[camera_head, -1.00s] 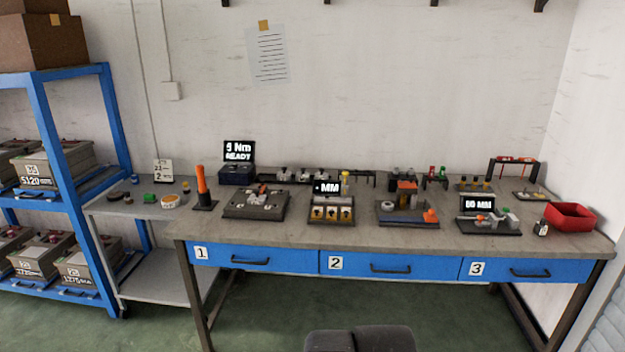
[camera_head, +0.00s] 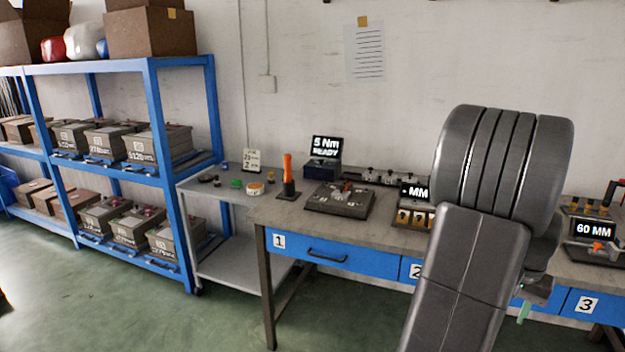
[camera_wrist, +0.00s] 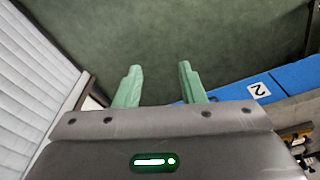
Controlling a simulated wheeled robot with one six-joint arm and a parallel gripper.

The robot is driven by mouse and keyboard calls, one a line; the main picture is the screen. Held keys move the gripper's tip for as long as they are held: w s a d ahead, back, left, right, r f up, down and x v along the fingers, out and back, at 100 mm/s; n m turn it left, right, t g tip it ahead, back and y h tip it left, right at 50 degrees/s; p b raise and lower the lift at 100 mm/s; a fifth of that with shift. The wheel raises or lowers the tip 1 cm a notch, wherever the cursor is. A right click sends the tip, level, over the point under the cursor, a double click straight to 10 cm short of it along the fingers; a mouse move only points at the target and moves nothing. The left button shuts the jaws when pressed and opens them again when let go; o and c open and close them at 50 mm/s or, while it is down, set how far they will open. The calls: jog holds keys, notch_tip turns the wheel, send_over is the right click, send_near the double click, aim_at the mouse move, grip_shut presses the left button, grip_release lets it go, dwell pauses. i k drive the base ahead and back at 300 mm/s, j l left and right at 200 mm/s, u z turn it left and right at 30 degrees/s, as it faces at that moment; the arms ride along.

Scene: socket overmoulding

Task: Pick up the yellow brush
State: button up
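I cannot make out a yellow brush for certain in either current view. Small yellow-topped items (camera_head: 577,205) stand at the right of the workbench, too small to identify. My arm covers the middle right of the bench in the head view and hides what is there. My gripper (camera_wrist: 160,67) is open and empty, its two green fingers apart over the green floor in the wrist view. In the head view a green finger (camera_head: 523,313) shows low in front of the drawers, below the bench top.
The workbench (camera_head: 268,208) has numbered blue drawers, an orange-handled tool (camera_head: 288,178), a dark fixture plate (camera_head: 338,200) and small displays. A grey side table (camera_head: 235,195) holds small parts. A blue shelf (camera_head: 155,110) with boxes stands left. Floor in front is clear.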

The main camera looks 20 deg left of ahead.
aim_at(271, 178)
jog(key=i+j+u, duration=0.25)
jog(key=u, duration=0.15)
jog(key=i+j+u, duration=0.25)
jog(key=u, duration=0.15)
jog(key=i+j+u, duration=0.2)
jog(key=u, duration=0.2)
jog(key=i+u, duration=0.35)
jog(key=i+j+u, duration=0.2)
jog(key=i+u, duration=0.2)
jog(key=i, duration=0.15)
jog(key=i+u, duration=0.45)
jog(key=i+l+z, duration=0.1)
jog(key=i+z, duration=0.55)
jog(key=z, duration=0.25)
jog(key=i+j+z, duration=0.2)
jog(key=i+z, duration=0.25)
jog(key=i+l+z, duration=0.15)
jog(key=i+z, duration=0.55)
jog(key=k+l, duration=0.05)
